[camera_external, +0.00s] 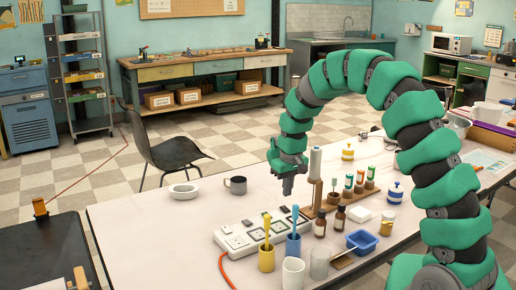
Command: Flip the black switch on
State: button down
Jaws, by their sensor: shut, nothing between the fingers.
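A long white switch panel or power strip (238,241) lies on the white table, with several small dark and grey parts along its top. I cannot tell which of these parts is the black switch, or its position. My gripper (287,190) points down above the table, behind the right end of the panel and apart from it. It looks shut and empty. Yellow and blue cups in front hide part of the panel's near side.
A wooden rack (318,208) with a white cylinder and small bottles stands just right of my gripper. A grey mug (236,186) and white dish (185,191) are to its left. A yellow cup (266,258) and blue cup (293,245) stand before the panel. The table's left part is clear.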

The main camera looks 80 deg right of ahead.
notch_tip(320, 180, up, 9)
jog(key=shift+s+a+f, duration=0.15)
jog(key=shift+s+a, duration=0.25)
jog(key=shift+w+d+f+b, duration=0.1)
jog(key=shift+w+f+b, duration=0.1)
jog(key=shift+b, duration=0.45)
jog(key=b, duration=0.5)
jog(key=shift+w+d+f, duration=0.2)
jog(key=shift+w+d, duration=0.1)
jog(key=shift+w, duration=0.05)
jog(key=shift+d+b, duration=0.1)
jog(key=shift+b, duration=0.8)
jog(key=shift+d+r+b, duration=0.1)
jog(key=shift+r+b, duration=0.15)
jog(key=shift+b, duration=0.6)
jog(key=shift+s+r, duration=0.1)
jog(key=shift+r, duration=0.05)
